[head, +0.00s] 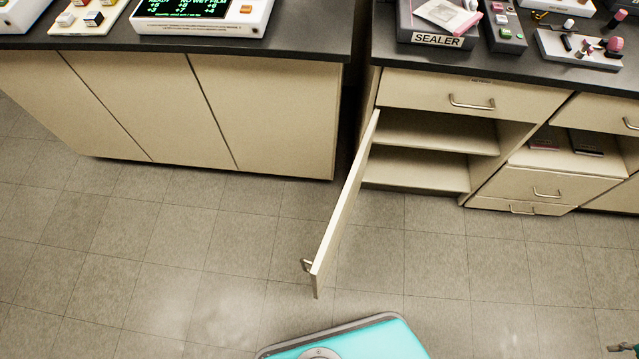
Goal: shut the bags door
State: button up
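A cream cabinet door (345,208) stands wide open in the head view, swung out over the floor from the left side of the right-hand cabinet. I take it to be the bags door, but no such label is readable. Its small metal handle (306,265) is near the free edge, on the door's left face. The cabinet opening (425,150) shows two bare shelf levels. A small dark and teal part, perhaps my gripper (622,350), is cut off at the bottom right corner, far from the door. Its fingers cannot be made out.
A closed drawer (465,97) with a bar handle is above the opening. More drawers and an open shelf (565,155) are to the right. A closed cabinet block (200,115) is to the left across a gap. Tiled floor (440,270) around the door is clear.

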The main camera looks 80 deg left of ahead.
aim_at(318, 270)
jog(key=k, duration=1.95)
jog(key=u, duration=1.35)
jog(key=i, duration=1.05)
jog(key=z, duration=0.05)
